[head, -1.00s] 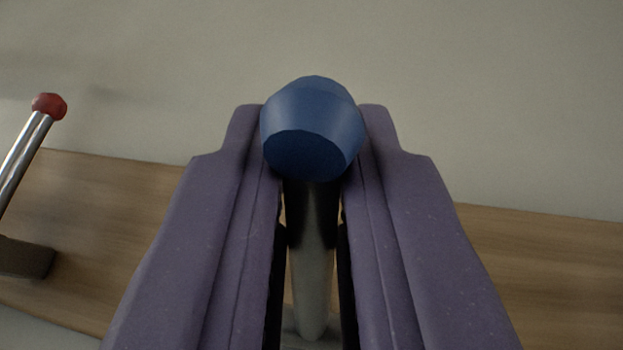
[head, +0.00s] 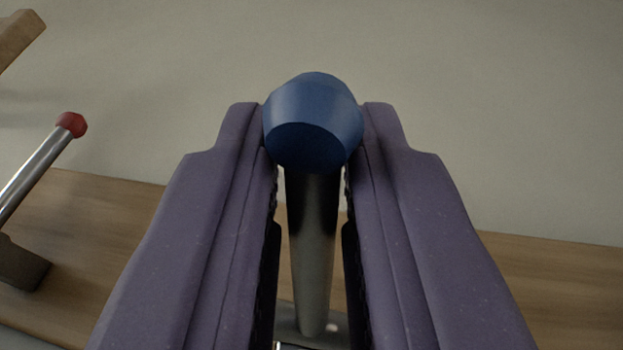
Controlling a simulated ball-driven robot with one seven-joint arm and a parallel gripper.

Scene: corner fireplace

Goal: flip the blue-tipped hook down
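The blue-tipped hook's blue knob (head: 313,122) sits in the middle of the head view, at the fingertips of my gripper (head: 313,150). Its shaft (head: 312,240), dark above and pale grey lower down, runs down between the two purple fingers to a grey base (head: 300,338). Narrow gaps show between the shaft and the fingers on both sides. The fingers are a little apart around the shaft. The knob covers the inner edges of the fingertips, so contact there is hidden.
A red-tipped metal hook (head: 40,165) stands tilted at the left on a dark mount (head: 20,265). A wooden board (head: 110,225) runs across behind. A wooden piece (head: 18,35) shows at the top left. The pale wall (head: 480,100) above is bare.

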